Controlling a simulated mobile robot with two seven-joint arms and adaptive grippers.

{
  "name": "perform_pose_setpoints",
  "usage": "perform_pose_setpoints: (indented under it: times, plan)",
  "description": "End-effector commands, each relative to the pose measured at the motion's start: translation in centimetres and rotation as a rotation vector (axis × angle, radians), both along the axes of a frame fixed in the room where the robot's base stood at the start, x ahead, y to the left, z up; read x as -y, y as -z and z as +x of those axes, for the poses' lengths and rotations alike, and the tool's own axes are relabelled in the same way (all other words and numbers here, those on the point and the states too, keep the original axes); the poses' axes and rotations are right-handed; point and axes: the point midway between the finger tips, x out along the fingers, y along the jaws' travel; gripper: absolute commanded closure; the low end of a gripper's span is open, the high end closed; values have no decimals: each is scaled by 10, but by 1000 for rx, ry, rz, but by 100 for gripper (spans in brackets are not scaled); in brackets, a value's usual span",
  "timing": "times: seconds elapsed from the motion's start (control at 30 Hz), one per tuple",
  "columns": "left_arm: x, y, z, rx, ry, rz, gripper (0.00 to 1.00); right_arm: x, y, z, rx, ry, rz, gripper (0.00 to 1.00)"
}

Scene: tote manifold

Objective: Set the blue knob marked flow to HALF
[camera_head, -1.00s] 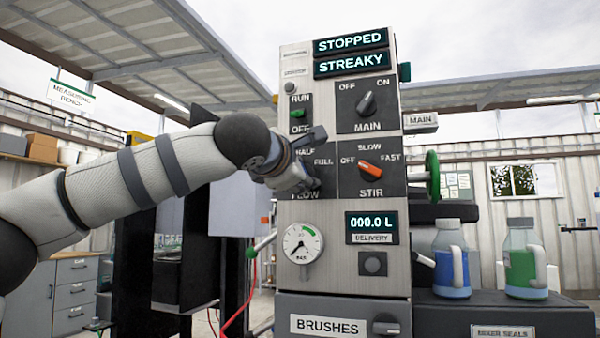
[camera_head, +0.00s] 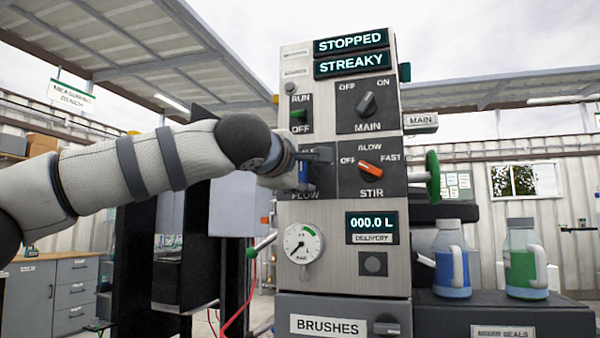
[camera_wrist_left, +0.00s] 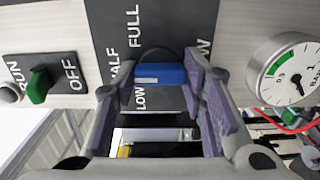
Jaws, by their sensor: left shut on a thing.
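The blue flow knob (camera_wrist_left: 160,73) sits between my left gripper's fingers (camera_wrist_left: 165,95) in the left wrist view, and the gripper is shut on it. The knob's long side lies across that picture, its left end towards the HALF label (camera_wrist_left: 113,75). A pale mark shows on its face near that end. FULL stands above and LOW below. In the head view my left gripper (camera_head: 310,168) covers most of the flow panel (camera_head: 324,185), and only a blue sliver of the knob shows. My right gripper is not in view.
The orange STIR knob (camera_head: 371,169) and black MAIN knob (camera_head: 367,103) are right of my gripper. The green RUN/OFF switch (camera_head: 298,114) is above it, the pressure gauge (camera_head: 303,243) below. Displays read STOPPED, STREAKY and 000.0 L.

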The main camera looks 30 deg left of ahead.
Motion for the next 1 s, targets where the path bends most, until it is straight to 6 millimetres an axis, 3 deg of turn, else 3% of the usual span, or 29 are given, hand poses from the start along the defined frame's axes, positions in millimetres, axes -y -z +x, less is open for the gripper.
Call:
perform_pose_setpoints:
  times: [0.27, 0.3, 0.4, 0.73, 1.0]
  plan:
    - [0, -1, 0, 2, 0, 0, 90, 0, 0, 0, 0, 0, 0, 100]
    - [0, -1, 0, 2, 0, 0, 60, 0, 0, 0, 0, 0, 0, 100]
    - [0, -1, 0, 2, 0, -1, 42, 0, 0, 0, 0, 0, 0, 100]
    - [1, -1, -6, 2, 1, -1, 42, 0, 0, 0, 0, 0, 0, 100]
    - [17, -1, -71, 4, 5, -2, 42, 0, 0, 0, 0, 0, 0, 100]
